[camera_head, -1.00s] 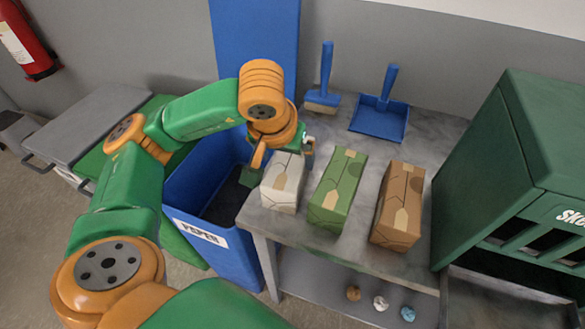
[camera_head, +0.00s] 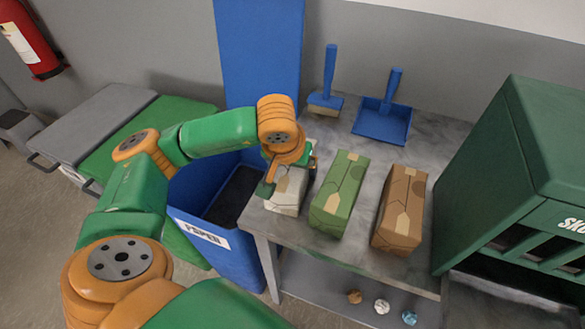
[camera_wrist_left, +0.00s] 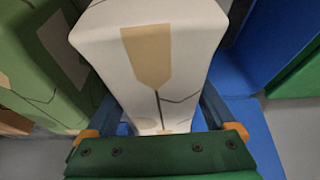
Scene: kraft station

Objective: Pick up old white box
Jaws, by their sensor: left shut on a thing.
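The old white box (camera_head: 286,193) stands at the left edge of the grey table, beside a green box. My left gripper (camera_head: 288,172) comes down over it from above and is shut on it, with a finger on each side. In the left wrist view the white box (camera_wrist_left: 160,60), with a tan patch and dark crack-like lines, fills the space between the fingers of my left gripper (camera_wrist_left: 158,120). I cannot tell whether the box is clear of the table. My right gripper is not in view.
A green box (camera_head: 338,195) and a brown box (camera_head: 400,210) stand to the right on the table (camera_head: 350,250). A blue bin (camera_head: 222,245) is close on the left. A dark green cabinet (camera_head: 520,160) stands at right.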

